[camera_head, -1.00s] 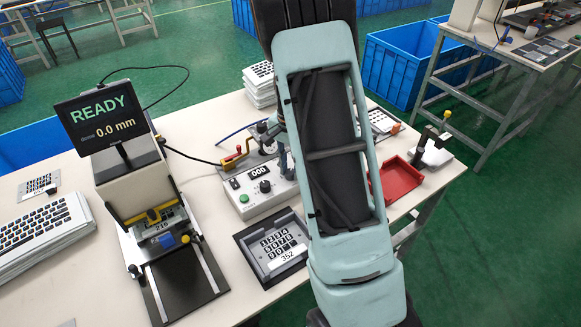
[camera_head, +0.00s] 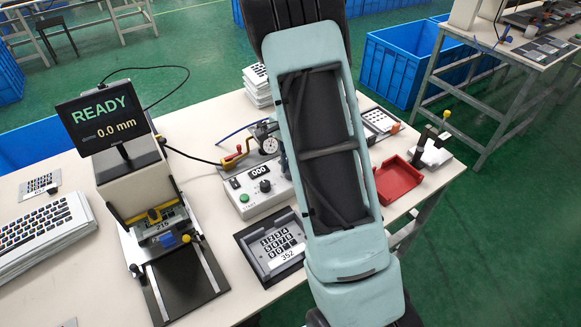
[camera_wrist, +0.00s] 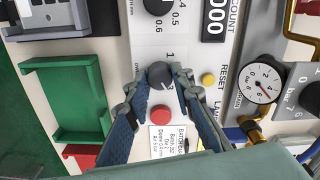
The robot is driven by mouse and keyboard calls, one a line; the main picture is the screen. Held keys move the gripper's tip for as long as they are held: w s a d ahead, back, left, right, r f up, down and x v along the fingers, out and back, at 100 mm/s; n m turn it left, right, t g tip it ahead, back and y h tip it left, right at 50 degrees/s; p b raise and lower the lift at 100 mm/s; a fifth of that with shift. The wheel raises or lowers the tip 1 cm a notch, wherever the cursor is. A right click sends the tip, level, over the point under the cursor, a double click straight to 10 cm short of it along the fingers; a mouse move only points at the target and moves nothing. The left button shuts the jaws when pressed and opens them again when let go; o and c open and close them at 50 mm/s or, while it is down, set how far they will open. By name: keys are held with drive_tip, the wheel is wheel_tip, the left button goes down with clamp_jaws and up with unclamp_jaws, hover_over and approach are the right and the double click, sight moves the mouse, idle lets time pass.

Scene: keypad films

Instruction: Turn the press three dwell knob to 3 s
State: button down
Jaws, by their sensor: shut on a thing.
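In the wrist view my gripper (camera_wrist: 161,88) is shut on a dark round knob (camera_wrist: 159,73), one finger on each side of it. Numbers of a scale, 1 and 3 among them, show beside this knob. A short pale pointer mark shows at its lower right edge; its exact reading is too small to tell. A second dark knob (camera_wrist: 158,4) with marks 0.4 to 0.6 sits above it. The control box (camera_head: 263,196) with its counter display shows in the head view. My arm hides the gripper and the held knob there.
In the wrist view a red button (camera_wrist: 160,114) lies just below the held knob, and a yellow button (camera_wrist: 208,79) and pressure gauge (camera_wrist: 259,85) lie to its right. A green tray (camera_wrist: 52,64) is at left. A red tray (camera_head: 397,181) is right of my arm in the head view.

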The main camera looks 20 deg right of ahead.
drive_tip(key=c, duration=1.7)
unclamp_jaws()
wheel_tip(320, 180, up, 12)
